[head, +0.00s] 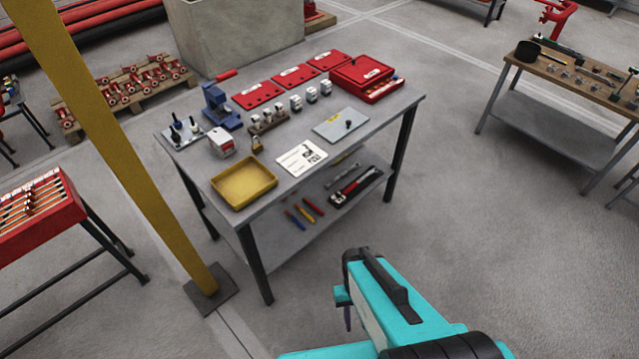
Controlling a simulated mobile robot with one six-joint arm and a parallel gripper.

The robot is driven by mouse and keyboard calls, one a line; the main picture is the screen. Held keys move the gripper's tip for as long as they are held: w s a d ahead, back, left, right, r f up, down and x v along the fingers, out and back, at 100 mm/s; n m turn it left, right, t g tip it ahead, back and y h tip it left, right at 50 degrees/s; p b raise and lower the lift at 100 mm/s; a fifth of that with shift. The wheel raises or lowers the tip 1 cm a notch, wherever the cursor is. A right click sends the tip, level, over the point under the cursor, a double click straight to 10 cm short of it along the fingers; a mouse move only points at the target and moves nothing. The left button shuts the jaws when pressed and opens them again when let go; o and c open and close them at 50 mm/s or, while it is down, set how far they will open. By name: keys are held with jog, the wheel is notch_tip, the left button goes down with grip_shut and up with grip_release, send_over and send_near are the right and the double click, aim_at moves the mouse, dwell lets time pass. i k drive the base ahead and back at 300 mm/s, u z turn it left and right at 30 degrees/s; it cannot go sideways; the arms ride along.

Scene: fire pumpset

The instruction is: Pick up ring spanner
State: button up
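No ring spanner can be made out for certain at this size. A slim grey metal tool (343,157) lies on the lower shelf of the grey workbench (224,202), partly shaded by the top; it may be a spanner. A dark tray (372,180) beside it holds a tool with red on it. My gripper (348,292), black on the teal arm, is at the lower middle, in front of the bench and apart from it. Its fingers are seen from behind and partly hidden, so its opening is unclear.
A yellow tray (243,183), a blue vise (221,107) and red boxes (362,73) stand on the bench top. A yellow post (125,150) rises left of the bench. Another tool bench (545,126) stands at right. Floor between the benches is clear.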

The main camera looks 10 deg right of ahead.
aim_at(326, 186)
jog(key=z, duration=0.15)
jog(key=i, duration=0.85)
jog(key=u, duration=0.2)
jog(key=k, duration=0.9)
jog(key=z, duration=0.15)
jog(key=i, duration=0.4)
jog(key=z, duration=0.05)
